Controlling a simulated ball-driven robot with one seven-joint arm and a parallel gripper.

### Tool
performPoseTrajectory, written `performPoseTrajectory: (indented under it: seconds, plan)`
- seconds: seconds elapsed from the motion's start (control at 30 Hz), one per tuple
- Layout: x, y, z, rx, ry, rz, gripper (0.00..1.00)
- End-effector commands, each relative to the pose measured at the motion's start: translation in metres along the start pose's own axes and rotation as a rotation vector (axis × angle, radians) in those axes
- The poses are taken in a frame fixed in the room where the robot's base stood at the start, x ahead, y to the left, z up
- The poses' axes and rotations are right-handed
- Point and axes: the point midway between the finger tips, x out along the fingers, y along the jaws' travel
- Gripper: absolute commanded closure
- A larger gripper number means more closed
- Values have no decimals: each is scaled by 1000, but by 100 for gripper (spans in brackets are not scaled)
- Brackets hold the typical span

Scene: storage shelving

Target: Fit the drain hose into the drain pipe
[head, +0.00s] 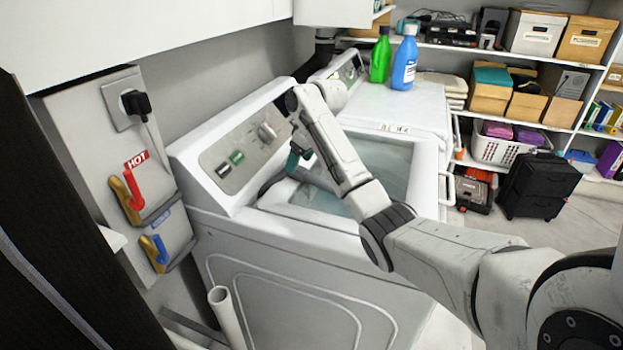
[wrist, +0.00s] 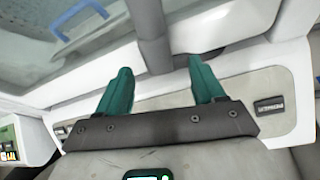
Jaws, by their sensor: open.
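The drain hose (head: 272,182) is a grey tube lying on the washer's top beside the control panel. My gripper (head: 293,158) is open over the washer's top, mostly hidden by my own arm in the head view. The drain pipe (head: 226,315) is a white upright tube with an open top, at the washer's front left. Much of the hose is hidden.
The washer (head: 280,285) has a raised control panel (head: 240,150) behind the hose. HOT and blue valves (head: 133,192) are on the left wall. Green (head: 381,55) and blue (head: 405,62) bottles stand on the neighbouring machine. Shelves with boxes are at the back right.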

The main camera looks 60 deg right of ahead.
Motion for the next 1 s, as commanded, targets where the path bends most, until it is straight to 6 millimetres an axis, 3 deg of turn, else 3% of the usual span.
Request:
performPoseTrajectory:
  seconds: [0.23, 0.57, 1.0]
  plan:
    - [34, 2, 3, 0, -3, -2, 32]
    - [41, 2, 3, 1, -1, -1, 32]
    - [41, 2, 2, 1, -1, -1, 74]
